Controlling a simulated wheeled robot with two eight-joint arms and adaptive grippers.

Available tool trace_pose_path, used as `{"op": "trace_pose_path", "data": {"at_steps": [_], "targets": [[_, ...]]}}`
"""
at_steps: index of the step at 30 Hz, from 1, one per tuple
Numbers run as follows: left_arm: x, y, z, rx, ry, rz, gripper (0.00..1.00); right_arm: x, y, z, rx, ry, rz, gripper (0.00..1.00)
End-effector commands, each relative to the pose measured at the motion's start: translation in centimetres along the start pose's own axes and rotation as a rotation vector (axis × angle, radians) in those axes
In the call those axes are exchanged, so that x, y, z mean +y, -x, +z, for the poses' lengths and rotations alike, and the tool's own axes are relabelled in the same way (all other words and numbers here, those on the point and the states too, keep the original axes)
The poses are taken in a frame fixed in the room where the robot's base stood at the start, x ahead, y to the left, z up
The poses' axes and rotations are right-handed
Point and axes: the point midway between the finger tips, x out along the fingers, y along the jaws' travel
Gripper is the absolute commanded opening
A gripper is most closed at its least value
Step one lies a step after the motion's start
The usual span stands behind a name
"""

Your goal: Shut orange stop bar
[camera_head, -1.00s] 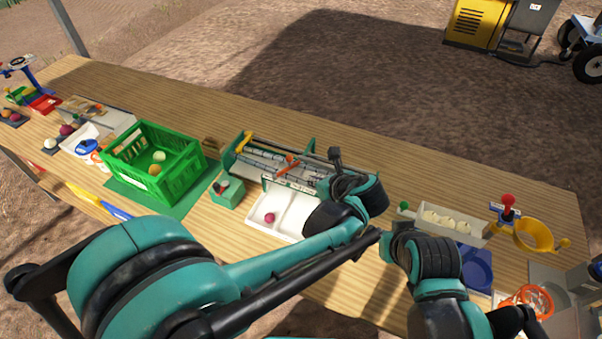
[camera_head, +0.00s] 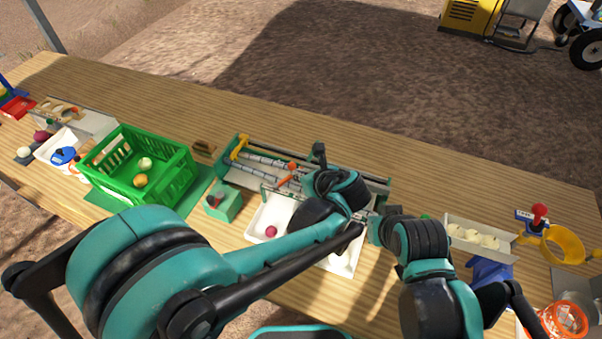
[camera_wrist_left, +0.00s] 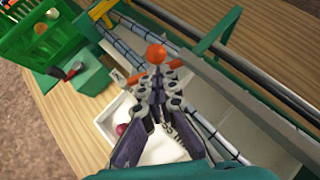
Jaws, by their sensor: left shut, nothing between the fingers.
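The orange stop bar (camera_head: 287,180) lies across the grey rollers of the green-framed conveyor, just left of my left wrist in the head view. An orange ball-shaped knob (camera_head: 292,166) stands at it. In the left wrist view the knob (camera_wrist_left: 156,54) shows just beyond my left fingertips, and orange ends of the bar (camera_wrist_left: 175,63) stick out on both sides of them. My left gripper (camera_wrist_left: 157,75) is shut and empty, over or close to the bar; contact cannot be told.
A white tray (camera_head: 252,229) with a purple onion (camera_head: 271,231) sits in front of the conveyor. A green box with a red-and-black switch (camera_head: 222,202) and a green crate (camera_head: 170,196) stand left. A pale tray with white onions (camera_head: 505,253) stands right. The table's back strip is clear.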

Motion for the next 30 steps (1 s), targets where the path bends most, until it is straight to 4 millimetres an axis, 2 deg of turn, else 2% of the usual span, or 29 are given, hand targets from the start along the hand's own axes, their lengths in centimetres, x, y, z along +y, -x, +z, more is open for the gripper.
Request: {"op": "trace_pose_path", "data": {"at_steps": [13, 24, 30], "targets": [[-0.2, -0.1, 0.1, 0.001, 0.018, 0.02, 0.0, 0.0, 0.0, 0.1, 0.0, 0.0, 0.0, 0.0], [-0.9, -2.2, 1.9, 0.001, 0.269, 0.327, 0.0, 0.0, 0.0, 0.1, 0.0, 0.0, 0.0, 0.0], [-0.8, -2.5, 2.1, 0.0, 0.314, 0.38, 0.0, 0.0, 0.0, 0.0, 0.0, 0.0, 0.0, 0.0]]}}
